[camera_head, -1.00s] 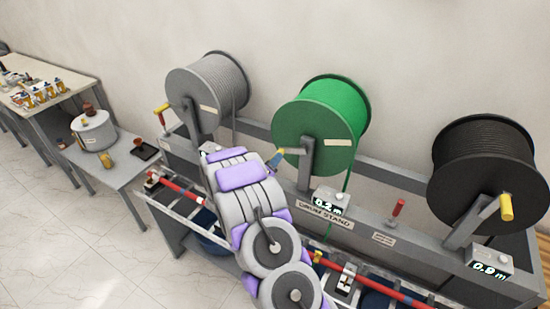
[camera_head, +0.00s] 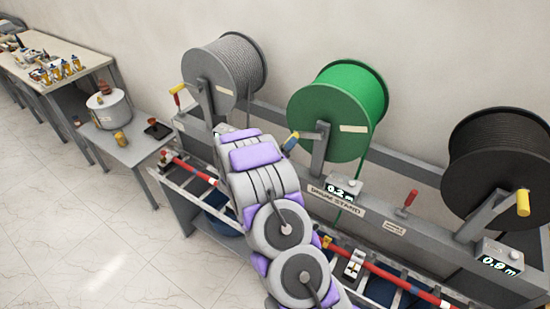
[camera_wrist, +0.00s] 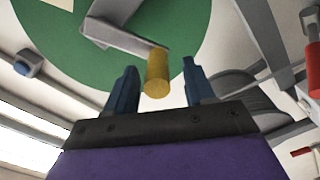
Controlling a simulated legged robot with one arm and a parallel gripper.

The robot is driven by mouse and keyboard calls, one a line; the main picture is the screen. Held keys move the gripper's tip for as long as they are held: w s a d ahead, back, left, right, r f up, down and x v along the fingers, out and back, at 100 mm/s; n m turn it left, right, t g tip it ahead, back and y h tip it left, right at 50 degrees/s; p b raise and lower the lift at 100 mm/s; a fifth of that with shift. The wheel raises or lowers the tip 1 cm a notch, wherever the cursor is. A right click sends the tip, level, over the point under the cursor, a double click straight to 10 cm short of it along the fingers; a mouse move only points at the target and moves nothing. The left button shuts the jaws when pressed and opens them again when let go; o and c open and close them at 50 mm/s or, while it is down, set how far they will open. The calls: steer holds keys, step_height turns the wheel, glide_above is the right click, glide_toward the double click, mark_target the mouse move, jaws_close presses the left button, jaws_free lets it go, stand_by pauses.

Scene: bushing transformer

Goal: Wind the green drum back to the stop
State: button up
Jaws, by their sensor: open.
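The green drum (camera_head: 338,108) hangs on the drum stand (camera_head: 400,222) between a grey drum and a black drum. In the wrist view the drum's green face (camera_wrist: 170,25) fills the top, with its grey crank arm (camera_wrist: 118,38) ending in a yellow handle (camera_wrist: 157,74). My gripper (camera_wrist: 160,85) is open, its two blue fingers on either side of the yellow handle. I cannot tell whether either finger touches it. In the head view my gripper (camera_head: 290,142) is partly hidden behind my arm, at the crank's end. The counter (camera_head: 343,188) below the drum reads about 0.2 m.
The grey drum (camera_head: 225,75) and the black drum (camera_head: 497,150) flank the green one, each with a crank. A small red-handled lever (camera_head: 410,200) stands on the rail. A side table (camera_head: 130,150) with a pot is at left. Floor at lower left is clear.

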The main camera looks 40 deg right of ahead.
steer(key=b+v, duration=0.2)
steer(key=v, duration=1.5)
steer(key=shift+a+f, duration=0.1)
steer(key=shift+a, duration=0.05)
